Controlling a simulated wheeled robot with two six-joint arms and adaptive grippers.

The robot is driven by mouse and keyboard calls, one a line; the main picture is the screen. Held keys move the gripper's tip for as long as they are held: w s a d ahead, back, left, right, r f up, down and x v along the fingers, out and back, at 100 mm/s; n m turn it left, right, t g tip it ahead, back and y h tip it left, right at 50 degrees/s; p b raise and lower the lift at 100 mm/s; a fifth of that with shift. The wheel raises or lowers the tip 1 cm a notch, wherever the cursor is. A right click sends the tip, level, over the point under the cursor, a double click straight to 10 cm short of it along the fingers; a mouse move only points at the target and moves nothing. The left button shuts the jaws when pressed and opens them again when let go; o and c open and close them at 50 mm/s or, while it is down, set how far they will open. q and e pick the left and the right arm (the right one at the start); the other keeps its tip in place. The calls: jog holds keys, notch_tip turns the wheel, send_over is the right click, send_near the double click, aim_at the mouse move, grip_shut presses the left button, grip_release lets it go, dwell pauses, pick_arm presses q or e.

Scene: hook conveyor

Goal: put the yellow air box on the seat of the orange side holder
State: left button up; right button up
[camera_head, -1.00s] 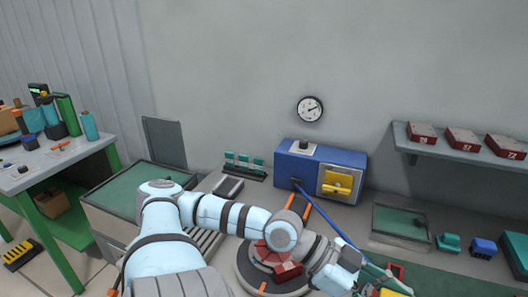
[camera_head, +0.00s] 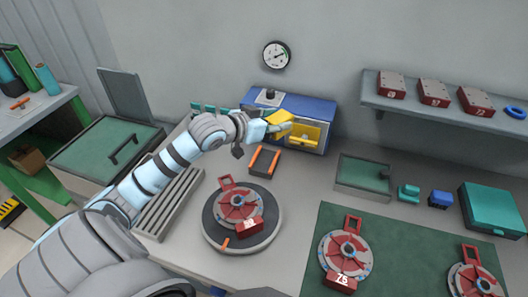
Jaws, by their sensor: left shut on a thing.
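My left gripper (camera_head: 276,130) is shut on the yellow air box (camera_head: 281,120). It holds the box up in front of the blue machine (camera_head: 317,107), overlapping it in the picture. The gripper partly hides the box. The orange side holder (camera_head: 264,161), a dark block with two orange side strips, stands on the bench just below the gripper in the picture. Nothing is seen between its strips. I cannot tell the height of the box over the bench. My right gripper is not in view.
The blue machine has a yellow front panel (camera_head: 304,136). A round turntable (camera_head: 211,223) with a red fixture stands nearer. A green mat (camera_head: 308,254) with red fixtures lies right. A shelf (camera_head: 374,101) holds red boxes. A glass-lidded box (camera_head: 362,173) stands right of the holder.

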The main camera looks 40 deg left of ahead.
pick_arm(q)
jog(key=w+a+r+n+y+p, duration=0.2)
jog(key=w+a+r+n+y, duration=0.15)
jog(key=a+n+y, duration=0.2)
jog(key=b, duration=0.2)
send_over(264, 163)
jog(key=shift+m+g+y, duration=0.25)
jog(key=shift+g, duration=0.05)
notch_tip(264, 163, down, 20)
jog(key=shift+s+f, duration=0.15)
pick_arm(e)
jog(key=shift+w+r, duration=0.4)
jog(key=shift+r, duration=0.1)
pick_arm(q)
jog(key=shift+f+b, duration=0.55)
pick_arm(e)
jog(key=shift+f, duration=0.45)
pick_arm(q)
jog(key=o, duration=1.2)
jog(key=shift+o, duration=0.7)
